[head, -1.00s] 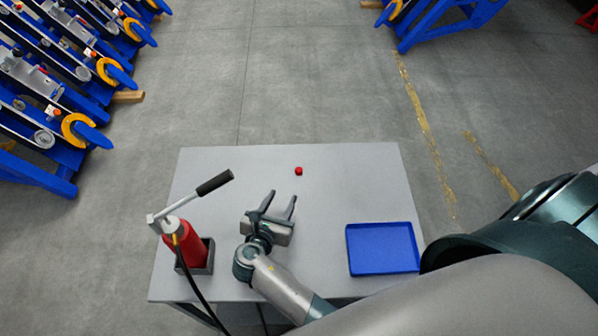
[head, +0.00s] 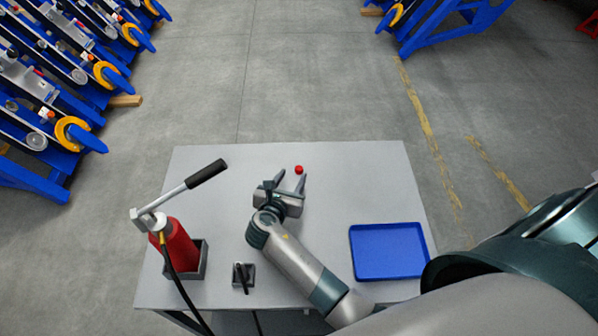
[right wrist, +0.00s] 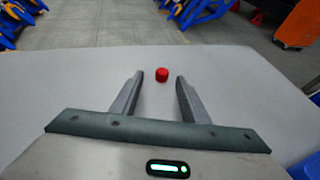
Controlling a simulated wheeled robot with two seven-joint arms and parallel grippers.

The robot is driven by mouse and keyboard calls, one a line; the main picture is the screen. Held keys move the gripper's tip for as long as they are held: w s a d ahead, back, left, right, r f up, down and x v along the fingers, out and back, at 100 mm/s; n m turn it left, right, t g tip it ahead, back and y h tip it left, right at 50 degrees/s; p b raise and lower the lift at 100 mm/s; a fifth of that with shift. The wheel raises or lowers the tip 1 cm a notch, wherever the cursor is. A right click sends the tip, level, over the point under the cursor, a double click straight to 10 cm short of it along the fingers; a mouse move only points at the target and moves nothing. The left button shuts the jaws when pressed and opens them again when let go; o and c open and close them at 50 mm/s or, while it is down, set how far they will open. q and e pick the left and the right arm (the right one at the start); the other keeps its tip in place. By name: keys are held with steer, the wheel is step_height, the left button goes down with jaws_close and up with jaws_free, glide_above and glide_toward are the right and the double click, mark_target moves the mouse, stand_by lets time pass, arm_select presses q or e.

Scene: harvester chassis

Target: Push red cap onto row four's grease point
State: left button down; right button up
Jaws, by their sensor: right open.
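The red cap (head: 299,170) stands on the grey table near its far edge. In the right wrist view the red cap (right wrist: 162,75) lies just beyond the gap between my fingertips. My right gripper (head: 291,177) is open and empty, low over the table, pointing at the cap; it also shows in the right wrist view (right wrist: 158,78). The blue row units (head: 70,95) of the chassis are at the upper left, away from the table. I cannot tell which of them is row four or make out its grease point. My left gripper is not in view.
A red grease pump (head: 176,245) with a lever and hose stands in a holder at the table's left. A small dark holder (head: 243,277) is near the front edge. A blue tray (head: 388,252) lies at the right. The table's (head: 350,180) far right is clear.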

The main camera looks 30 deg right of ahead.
mark_target(299, 170)
steer(key=b+x, duration=0.1)
steer(key=b, duration=0.1)
steer(key=b+x, duration=0.2)
steer(key=shift+d+f, duration=0.3)
steer(key=shift+d, duration=0.05)
steer(key=shift+b+x, duration=0.55)
steer(key=shift+x, duration=0.25)
steer(key=shift+r, duration=0.2)
jaws_close()
